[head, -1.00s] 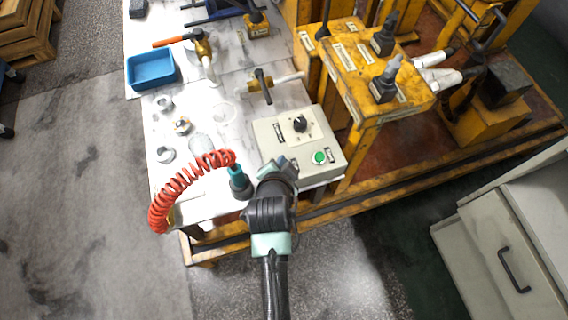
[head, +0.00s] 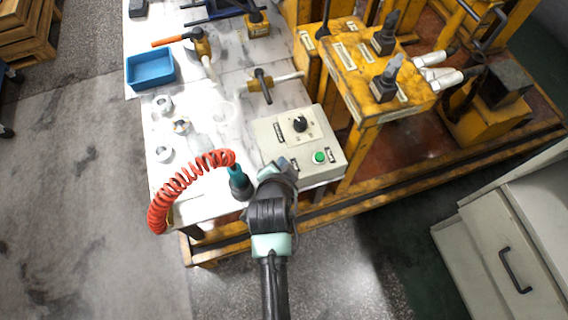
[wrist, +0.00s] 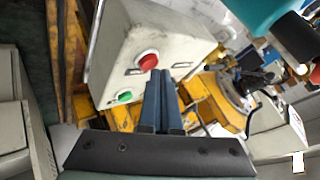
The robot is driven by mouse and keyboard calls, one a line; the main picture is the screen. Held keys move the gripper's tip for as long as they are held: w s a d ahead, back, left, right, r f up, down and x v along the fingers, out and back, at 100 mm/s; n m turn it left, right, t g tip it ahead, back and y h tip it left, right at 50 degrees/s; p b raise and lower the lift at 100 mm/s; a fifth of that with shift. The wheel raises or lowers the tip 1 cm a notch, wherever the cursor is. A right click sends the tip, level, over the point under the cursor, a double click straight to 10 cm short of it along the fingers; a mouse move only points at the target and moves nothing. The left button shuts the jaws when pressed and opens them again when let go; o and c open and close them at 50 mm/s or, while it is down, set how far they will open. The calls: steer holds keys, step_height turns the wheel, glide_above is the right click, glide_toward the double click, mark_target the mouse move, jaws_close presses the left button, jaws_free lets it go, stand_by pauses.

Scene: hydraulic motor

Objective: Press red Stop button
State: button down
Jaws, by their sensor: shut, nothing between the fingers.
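The red Stop button (wrist: 147,60) shows in the wrist view on the face of a pale grey control box (wrist: 165,30). In the head view the box (head: 270,135) stands at the table's near right corner, and my arm hides the red button there. A green button (wrist: 125,97) sits beside the red one; it also shows in the head view (head: 319,157). My gripper (wrist: 162,74) is shut and empty. Its fingertips appear at the lower right edge of the red button in the wrist view; I cannot tell whether they touch it.
A black rotary knob (head: 300,124) is on the box. A red coiled hose (head: 178,190) with a teal fitting is just left of my arm. A yellow machine frame (head: 375,80) stands to the right. A blue tray (head: 150,84) and several metal rings lie on the table.

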steer(key=shift+f+b, duration=0.3)
steer(key=shift+f, duration=0.15)
stand_by(0.3)
steer(key=shift+r, duration=0.1)
steer(key=shift+r+p, duration=0.75)
steer(key=shift+p, duration=0.15)
step_height(320, 180, up, 5)
steer(key=p, duration=0.4)
steer(key=shift+p, duration=0.35)
steer(key=shift+r, duration=0.1)
stand_by(0.4)
